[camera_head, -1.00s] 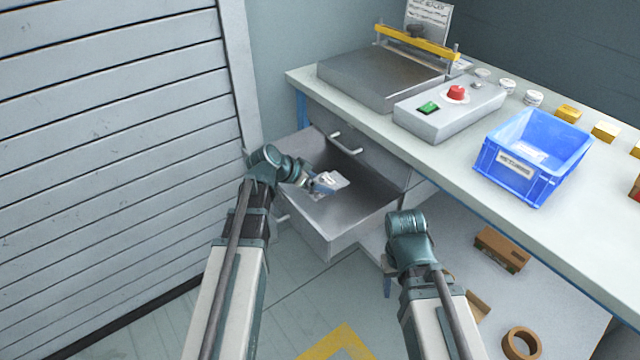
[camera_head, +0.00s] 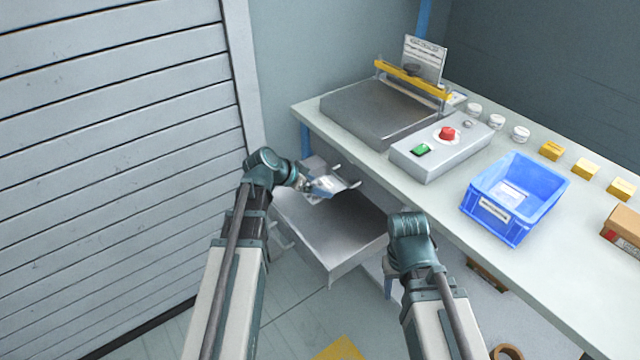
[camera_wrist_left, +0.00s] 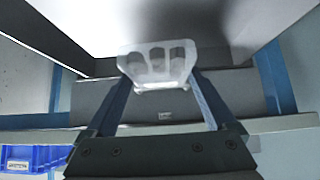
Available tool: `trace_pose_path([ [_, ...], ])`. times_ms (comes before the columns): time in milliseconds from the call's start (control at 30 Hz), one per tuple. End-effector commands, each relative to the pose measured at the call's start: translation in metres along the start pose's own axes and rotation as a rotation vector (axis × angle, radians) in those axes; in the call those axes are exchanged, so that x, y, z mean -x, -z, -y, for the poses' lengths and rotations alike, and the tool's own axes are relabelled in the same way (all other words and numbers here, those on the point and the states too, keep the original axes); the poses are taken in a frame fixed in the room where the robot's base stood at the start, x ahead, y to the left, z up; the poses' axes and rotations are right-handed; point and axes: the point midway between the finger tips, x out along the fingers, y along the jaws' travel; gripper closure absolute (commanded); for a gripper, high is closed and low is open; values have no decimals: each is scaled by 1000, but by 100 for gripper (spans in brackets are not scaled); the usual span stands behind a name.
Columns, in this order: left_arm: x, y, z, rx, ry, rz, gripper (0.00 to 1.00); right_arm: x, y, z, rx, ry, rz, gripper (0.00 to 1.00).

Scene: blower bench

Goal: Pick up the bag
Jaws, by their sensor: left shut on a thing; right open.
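The bag (camera_head: 333,185) is small, pale and clear-looking, with a few greyish pieces showing through it. My left gripper (camera_head: 312,186) is shut on the bag and holds it above the open grey drawer (camera_head: 335,235).
The bench (camera_head: 590,250) runs along the right. On it stand a heat sealer (camera_head: 380,110), a control box (camera_head: 430,150) with a red button, a blue bin (camera_head: 515,195), white jars, yellow blocks and a cardboard box (camera_head: 625,232). A shutter (camera_head: 110,160) fills the left.

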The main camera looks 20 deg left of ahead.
Motion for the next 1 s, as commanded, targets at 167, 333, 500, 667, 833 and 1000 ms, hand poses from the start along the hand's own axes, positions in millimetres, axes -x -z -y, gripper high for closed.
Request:
trace_pose_path([
  [167, 32, -36, -3, 4, 5, 0, 71, -3, 0, 0, 0, 0, 0, 50],
  [333, 66, -71, -2, 6, 6, 0, 71, -3, 0, 0, 0, 0, 0, 50],
  [500, 95, -100, -2, 6, 4, -1, 71, -3, 0, 0, 0, 0, 0, 50],
  [667, 114, -119, -1, 3, 4, 0, 71, -3, 0, 0, 0, 0, 0, 50],
  [833, 125, -129, -1, 1, 2, 0, 71, -3, 0, 0, 0, 0, 0, 50],
  [1000, 128, -133, -1, 1, 1, -1, 71, -3, 0, 0, 0, 0, 0, 50],
])
